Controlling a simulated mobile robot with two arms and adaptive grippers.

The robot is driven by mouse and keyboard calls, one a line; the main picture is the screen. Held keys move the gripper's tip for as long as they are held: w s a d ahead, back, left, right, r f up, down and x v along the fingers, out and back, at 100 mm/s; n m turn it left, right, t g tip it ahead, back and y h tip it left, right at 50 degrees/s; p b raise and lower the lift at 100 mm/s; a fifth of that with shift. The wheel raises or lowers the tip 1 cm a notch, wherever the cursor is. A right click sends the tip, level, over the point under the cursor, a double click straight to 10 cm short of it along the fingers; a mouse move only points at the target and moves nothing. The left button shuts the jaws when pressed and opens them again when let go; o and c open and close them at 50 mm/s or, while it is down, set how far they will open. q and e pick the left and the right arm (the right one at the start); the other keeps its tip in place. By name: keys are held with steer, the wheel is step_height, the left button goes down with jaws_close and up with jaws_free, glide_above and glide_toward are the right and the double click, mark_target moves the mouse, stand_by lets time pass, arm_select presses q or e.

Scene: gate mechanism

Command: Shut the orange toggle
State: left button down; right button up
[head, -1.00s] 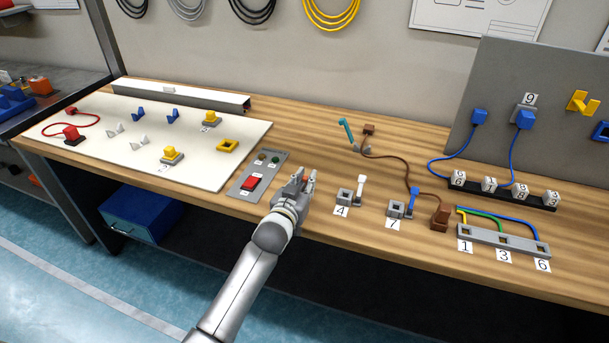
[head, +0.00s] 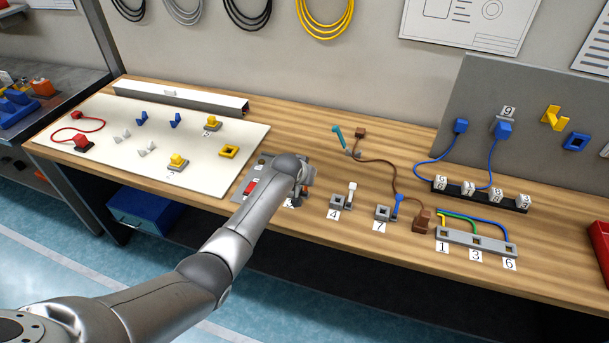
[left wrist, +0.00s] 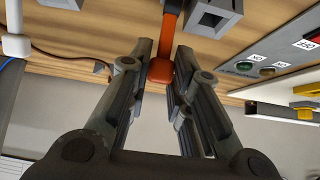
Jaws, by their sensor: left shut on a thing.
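The orange toggle (left wrist: 162,70) shows in the left wrist view as an orange lever with a thicker rounded end. My left gripper (left wrist: 165,55) is shut on that lever, one finger on each side. A grey block with a square hole (left wrist: 214,12) sits beside the lever. In the head view my left gripper (head: 299,190) is low over the bench, right of the red-button panel. There my arm and hand hide the orange toggle. My right gripper is in neither view.
To the right stand the white toggle (head: 352,190) by label 4 and the blue toggle (head: 398,202) by label 7. The grey button panel (head: 243,190) is close on the left, partly behind my arm. A brown cable (head: 397,170) lies behind the toggles.

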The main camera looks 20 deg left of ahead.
arm_select(q)
steer(key=shift+w+f+g+b, duration=0.25)
steer(key=shift+w+g+b, duration=0.3)
steer(key=shift+g+b, duration=0.3)
steer(key=shift+w+f+g+b, duration=0.1)
steer(key=shift+w+g+b, duration=0.25)
steer(key=shift+g+b, duration=0.5)
steer(key=c, duration=1.3)
jaws_free()
steer(key=shift+v, duration=6)
